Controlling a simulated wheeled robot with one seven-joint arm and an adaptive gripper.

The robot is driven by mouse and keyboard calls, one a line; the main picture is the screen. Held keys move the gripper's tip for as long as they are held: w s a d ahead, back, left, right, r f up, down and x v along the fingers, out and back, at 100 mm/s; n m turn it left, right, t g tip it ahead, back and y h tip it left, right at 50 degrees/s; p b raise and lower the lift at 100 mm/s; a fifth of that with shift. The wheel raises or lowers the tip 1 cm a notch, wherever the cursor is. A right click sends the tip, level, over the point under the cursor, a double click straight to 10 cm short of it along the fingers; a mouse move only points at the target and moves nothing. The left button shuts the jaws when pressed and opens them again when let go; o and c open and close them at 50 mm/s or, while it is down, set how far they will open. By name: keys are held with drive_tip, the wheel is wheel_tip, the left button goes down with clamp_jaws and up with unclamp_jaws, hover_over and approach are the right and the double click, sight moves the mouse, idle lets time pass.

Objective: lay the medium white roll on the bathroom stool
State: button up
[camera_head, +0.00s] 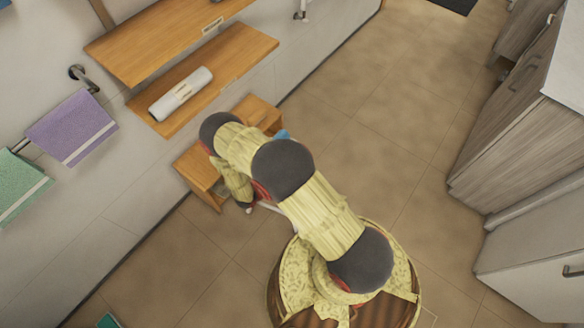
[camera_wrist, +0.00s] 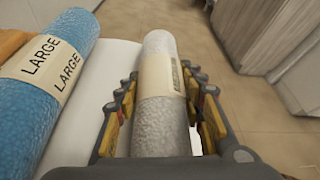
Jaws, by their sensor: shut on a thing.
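My gripper (camera_wrist: 162,82) is shut on a white textured roll (camera_wrist: 157,122), with its fingers on both sides. The roll has a beige label whose text is too small to read. It points away from my wrist. In the head view my arm hides most of the gripper and the held roll. The wooden stool (camera_head: 199,178) stands against the wall, its middle covered by my arm. A corner of wood also shows at the left edge of the wrist view. I cannot tell whether the held roll touches anything.
A blue roll (camera_wrist: 45,108) labelled LARGE lies left of the held roll, with a smooth white surface (camera_wrist: 98,85) between them. Another white roll (camera_head: 180,94) lies on the lower wall shelf (camera_head: 243,57). Cabinets (camera_head: 515,120) stand right; the floor between is clear.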

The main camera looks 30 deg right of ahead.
drive_tip(key=shift+f, duration=0.2)
drive_tip(key=o, duration=1.3)
drive_tip(key=shift+r, duration=0.1)
drive_tip(key=shift+c, duration=0.2)
drive_tip(key=shift+r, duration=0.1)
